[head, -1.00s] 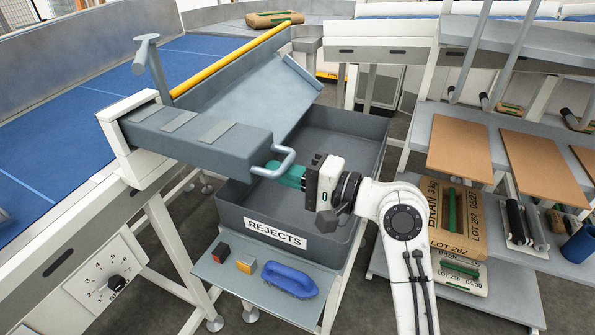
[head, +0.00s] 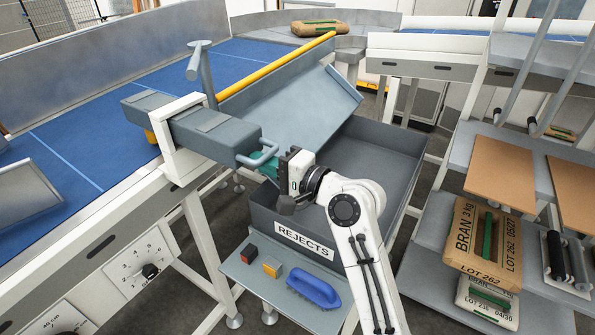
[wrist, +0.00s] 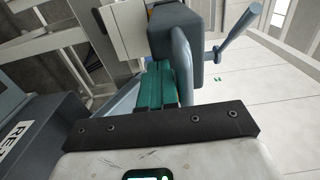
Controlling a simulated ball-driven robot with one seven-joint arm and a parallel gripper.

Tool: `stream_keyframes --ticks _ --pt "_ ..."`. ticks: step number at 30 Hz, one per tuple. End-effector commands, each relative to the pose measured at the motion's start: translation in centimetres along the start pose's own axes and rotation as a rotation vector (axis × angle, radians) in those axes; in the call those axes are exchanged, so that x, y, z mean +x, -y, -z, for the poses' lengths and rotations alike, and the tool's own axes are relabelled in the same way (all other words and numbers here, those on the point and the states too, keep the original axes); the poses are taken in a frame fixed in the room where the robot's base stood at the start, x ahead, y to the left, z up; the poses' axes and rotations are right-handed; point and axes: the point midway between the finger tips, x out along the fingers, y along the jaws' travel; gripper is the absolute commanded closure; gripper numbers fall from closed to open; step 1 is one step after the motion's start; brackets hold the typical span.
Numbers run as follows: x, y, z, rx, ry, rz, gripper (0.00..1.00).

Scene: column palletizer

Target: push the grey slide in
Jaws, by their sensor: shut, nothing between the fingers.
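The grey slide (head: 215,135) runs through a white bracket (head: 181,135) at the edge of the blue conveyor. Part of it sticks out over the belt on the left, and its near end has a grey loop handle (head: 246,163). My gripper (head: 262,160) has teal fingers, shut and empty, at the handle. Whether the fingertips touch the end face is hidden.
A grey bin marked REJECTS (head: 306,242) stands below my gripper. A shelf in front holds a blue brush (head: 313,288) and small blocks. A grey T-handled post (head: 204,75) rises by the slide. Shelves with bran bags (head: 483,240) are at right.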

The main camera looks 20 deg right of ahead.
Motion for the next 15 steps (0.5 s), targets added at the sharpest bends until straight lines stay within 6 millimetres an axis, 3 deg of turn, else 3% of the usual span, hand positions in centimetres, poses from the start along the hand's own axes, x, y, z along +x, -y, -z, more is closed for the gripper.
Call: stream_keyframes --ticks 1,6,15 --pt "2.1 0.1 -0.2 -0.001 0.005 0.000 1.00" --pt "7.5 -0.1 -0.1 -0.001 0.004 0.000 1.00" --pt "14.6 -0.1 0.0 -0.001 0.001 0.000 1.00"
